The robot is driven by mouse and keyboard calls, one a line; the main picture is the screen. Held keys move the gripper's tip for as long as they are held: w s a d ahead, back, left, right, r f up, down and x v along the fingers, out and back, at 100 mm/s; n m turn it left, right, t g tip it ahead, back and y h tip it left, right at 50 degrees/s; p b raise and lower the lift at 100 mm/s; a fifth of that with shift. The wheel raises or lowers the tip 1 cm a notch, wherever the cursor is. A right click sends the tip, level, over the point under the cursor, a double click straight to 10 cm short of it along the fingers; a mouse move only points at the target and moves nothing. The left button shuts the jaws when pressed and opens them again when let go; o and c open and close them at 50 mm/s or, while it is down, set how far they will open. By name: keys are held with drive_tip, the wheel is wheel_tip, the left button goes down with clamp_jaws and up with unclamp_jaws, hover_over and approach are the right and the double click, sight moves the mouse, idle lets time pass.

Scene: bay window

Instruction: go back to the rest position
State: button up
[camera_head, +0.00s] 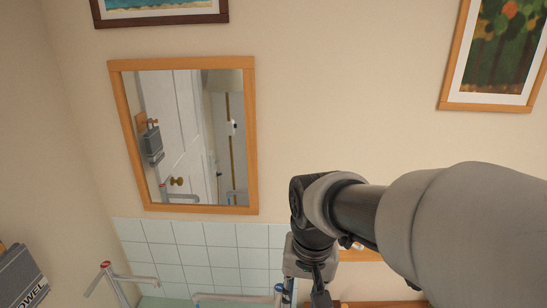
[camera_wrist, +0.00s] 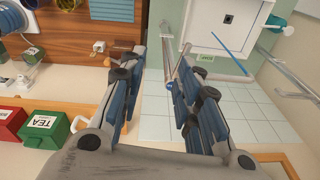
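My arm comes in from the right in the head view, and my gripper (camera_head: 305,295) points down at the bottom edge, partly cut off. In the wrist view my gripper (camera_wrist: 158,95) shows its two dark, blue-padded fingers spread wide apart. Nothing is held between them. Pale tiles (camera_wrist: 155,105) and a metal tap-like bar with a blue ball (camera_wrist: 169,85) show in the gap, beyond the fingers.
A framed mirror (camera_head: 119,140) hangs on the wall. A grey towel box (camera_head: 20,277) is at left.

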drive_tip(key=s+d+f+t+b, duration=0.1)
drive_tip(key=s+d+f+b, duration=0.2)
drive_tip(key=s, duration=0.3)
drive_tip(key=shift+d+n+b, duration=0.3)
drive_tip(key=shift+d+b, duration=0.35)
drive_tip(key=shift+b, duration=0.15)
drive_tip(key=shift+o, duration=0.4)
drive_tip(key=s+d+f+n+t+b, duration=0.1)
drive_tip(key=s+d+f+b, duration=0.3)
drive_tip(key=s, duration=0.5)
wheel_tip(320, 180, down, 3)
drive_tip(key=t+b, duration=0.1)
drive_tip(key=b, duration=0.2)
drive_tip(key=shift+r, duration=0.15)
drive_tip(key=shift+d, duration=0.1)
